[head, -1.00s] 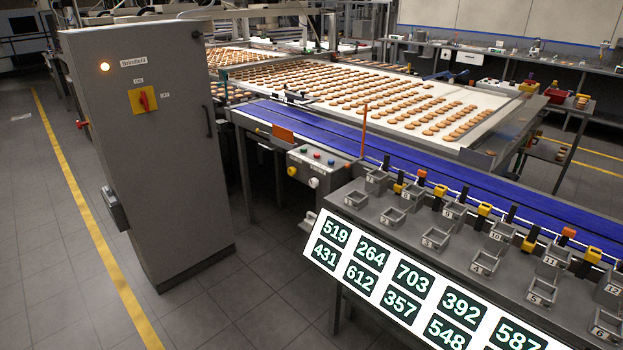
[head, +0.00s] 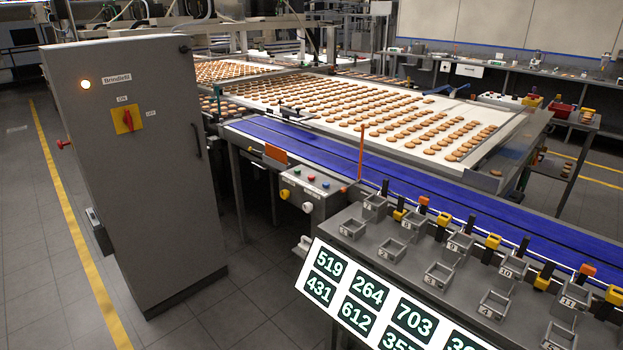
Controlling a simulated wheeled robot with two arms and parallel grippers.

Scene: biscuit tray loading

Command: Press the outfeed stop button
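A grey control box (head: 318,199) sits at the near side of the blue conveyor, in the middle of the head view. On its top are small green (head: 297,170), red (head: 311,178) and blue (head: 326,185) buttons. Its front face has a yellow knob (head: 285,194) and a white knob (head: 307,207). Labels there are too small to read, so I cannot tell which one is marked outfeed stop. Neither of my grippers is in view.
A tall grey cabinet (head: 145,190) with a red switch (head: 127,120) stands at left. A bench with numbered metal bins (head: 440,275) and a number board (head: 331,262) fills the lower right. The blue conveyor (head: 400,175) runs behind. Grey floor (head: 265,290) is clear between cabinet and bench.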

